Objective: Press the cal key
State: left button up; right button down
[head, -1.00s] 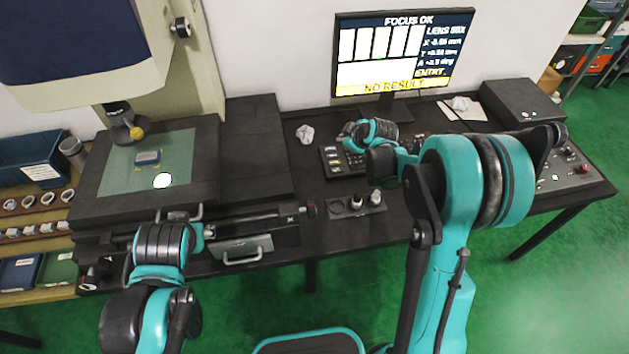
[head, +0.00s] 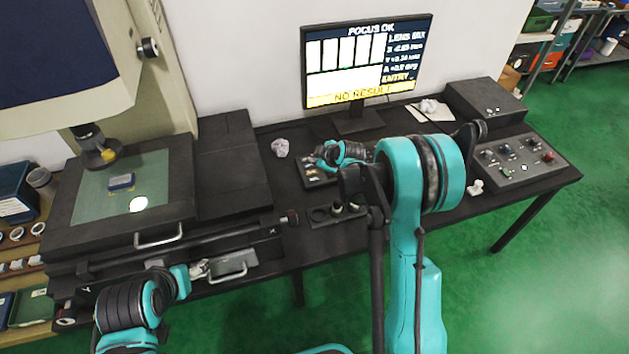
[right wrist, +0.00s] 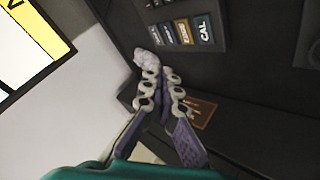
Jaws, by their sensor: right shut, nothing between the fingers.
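The cal key (right wrist: 204,29) is a blue-grey key lettered CAL at the end of a row on a dark keypad (right wrist: 218,44), near the top of the right wrist view. The keypad (head: 309,172) stands before the monitor in the head view, partly covered by my right wrist. My right gripper (right wrist: 160,76) is shut and empty. In the wrist view its fingers lie below the keypad, apart from the cal key in the picture; their height above it is unclear. My left gripper (head: 200,270) is by a drawer handle at the bench front, its jaws too small to judge.
The monitor (head: 366,62) shows FOCUS OK, ENTRY and NO RESULT. Crumpled paper (head: 280,147) lies left of the keypad. A small dark holder (head: 322,217) stands in front of it. The measuring stage (head: 72,212) is at left, a control box (head: 522,160) at right.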

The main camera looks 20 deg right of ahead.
jog(key=b, duration=0.4)
send_over(316, 180)
notch_tip(316, 180, down, 6)
jog(key=shift+a+f, duration=0.1)
jog(key=shift+f, duration=0.05)
jog(key=shift+f+b, duration=0.4)
jog(key=shift+f, duration=0.15)
dwell(0.6)
jog(key=shift+f+b, duration=0.4)
jog(key=shift+b, duration=0.1)
jog(key=shift+f, duration=0.3)
dwell(0.4)
jog(key=shift+r, duration=0.1)
jog(key=shift+r+p, duration=0.45)
jog(key=shift+r, duration=0.2)
jog(key=shift+r, duration=0.1)
